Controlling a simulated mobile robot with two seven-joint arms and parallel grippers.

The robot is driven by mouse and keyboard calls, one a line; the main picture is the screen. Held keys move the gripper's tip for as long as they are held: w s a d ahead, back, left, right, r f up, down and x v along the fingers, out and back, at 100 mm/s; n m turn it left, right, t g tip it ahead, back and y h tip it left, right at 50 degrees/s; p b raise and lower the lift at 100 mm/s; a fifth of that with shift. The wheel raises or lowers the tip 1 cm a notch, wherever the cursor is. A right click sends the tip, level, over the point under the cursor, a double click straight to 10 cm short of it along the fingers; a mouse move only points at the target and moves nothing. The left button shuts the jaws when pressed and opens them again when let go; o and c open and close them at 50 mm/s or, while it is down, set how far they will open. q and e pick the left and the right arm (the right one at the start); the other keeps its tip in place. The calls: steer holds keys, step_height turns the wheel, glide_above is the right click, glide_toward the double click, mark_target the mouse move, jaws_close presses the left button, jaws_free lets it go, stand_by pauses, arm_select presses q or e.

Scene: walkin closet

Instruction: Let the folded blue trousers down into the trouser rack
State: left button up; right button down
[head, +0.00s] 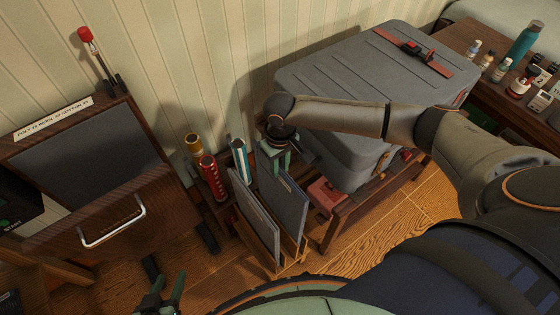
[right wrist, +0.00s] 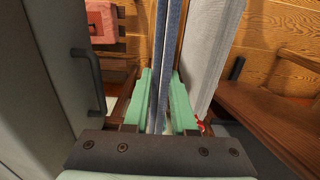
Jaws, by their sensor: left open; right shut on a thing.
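The folded blue trousers (head: 283,207) hang upright as a flat panel, beside a grey folded pair (head: 254,215). In the right wrist view the blue trousers (right wrist: 166,65) run as two thin layers between the fingers. My right gripper (head: 275,155) is shut on their top edge. The wooden trouser rack (head: 290,262) shows below and around the two hanging pairs; I cannot tell whether the blue pair touches it. The grey pair (right wrist: 216,55) is just right of the blue one in the wrist view. My left gripper (head: 160,297) is open and empty at the bottom edge.
A large grey suitcase (head: 350,85) lies on a wooden bench right of the rack, close to my right gripper. Red and gold cylinders (head: 212,178) stand left of the rack. A wooden panel with a metal handle (head: 112,228) is further left. Bottles stand on the right-hand table.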

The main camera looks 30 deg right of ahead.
mark_target(279, 178)
step_height(279, 178, down, 4)
steer(key=shift+f+b, duration=0.15)
steer(key=shift+b, duration=0.6)
arm_select(q)
steer(key=shift+s+a+f+b, duration=0.1)
steer(key=shift+a+f+b, duration=0.05)
steer(key=shift+f, duration=0.3)
steer(key=shift+s+a+f+b, duration=0.1)
steer(key=shift+f+b, duration=0.05)
steer(key=shift+f, duration=0.3)
arm_select(e)
steer(key=shift+f, duration=0.8)
arm_select(q)
steer(key=shift+s+f, duration=0.1)
steer(key=shift+f, duration=0.05)
arm_select(e)
steer(key=c, duration=0.6)
jaws_free()
steer(key=shift+c, duration=0.2)
step_height(279, 178, up, 12)
steer(key=p, duration=0.3)
steer(key=shift+f+p, duration=0.2)
steer(key=shift+p, duration=0.15)
steer(key=shift+r, duration=0.45)
arm_select(q)
steer(key=r, duration=0.2)
steer(key=shift+d+r, duration=0.3)
steer(key=shift+r, duration=0.1)
